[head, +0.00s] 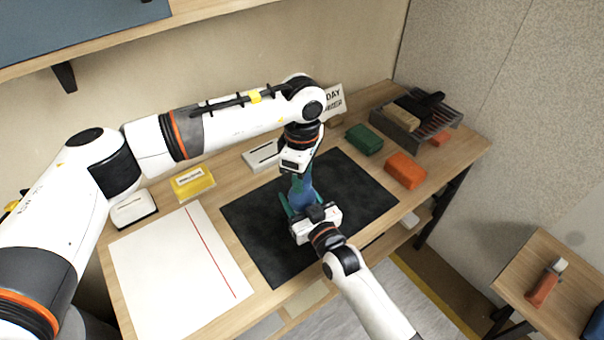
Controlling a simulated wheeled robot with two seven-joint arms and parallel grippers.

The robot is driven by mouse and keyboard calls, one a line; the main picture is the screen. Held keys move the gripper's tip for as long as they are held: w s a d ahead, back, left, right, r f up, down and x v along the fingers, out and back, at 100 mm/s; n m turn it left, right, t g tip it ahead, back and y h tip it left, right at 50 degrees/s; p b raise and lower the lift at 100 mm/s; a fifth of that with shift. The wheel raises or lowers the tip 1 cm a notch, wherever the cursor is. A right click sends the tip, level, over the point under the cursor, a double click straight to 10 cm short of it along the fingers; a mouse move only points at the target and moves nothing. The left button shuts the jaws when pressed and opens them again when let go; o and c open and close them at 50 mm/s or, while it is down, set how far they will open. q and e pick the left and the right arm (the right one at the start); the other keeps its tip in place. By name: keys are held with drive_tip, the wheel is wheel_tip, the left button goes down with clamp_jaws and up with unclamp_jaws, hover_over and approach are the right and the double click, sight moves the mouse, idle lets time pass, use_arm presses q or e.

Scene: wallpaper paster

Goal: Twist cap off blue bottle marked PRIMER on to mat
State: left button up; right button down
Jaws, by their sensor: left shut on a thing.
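The blue bottle (301,190) stands on the black mat (258,235). Its label is not readable from here. My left gripper (299,174) comes down from above and is shut at the top of the bottle, on the cap, which is hidden by the jaws. My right gripper (303,205) reaches in from the front at the bottle's lower body, with a teal finger showing on its left side. Its grip is partly hidden by its own body, so I cannot tell if it is closed.
A green block (364,139) and an orange block (405,170) lie right of the mat. A rack (415,122) stands at the back right. A white sheet (175,265) and a yellow box (193,184) are at left. The mat's right part is clear.

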use_arm(q)
drive_tip(key=n, duration=0.6)
drive_tip(key=shift+n, duration=0.4)
drive_tip(key=n, duration=1.8)
use_arm(e)
drive_tip(key=shift+f, duration=0.1)
use_arm(q)
drive_tip(key=shift+r, duration=0.2)
drive_tip(key=shift+r, duration=1)
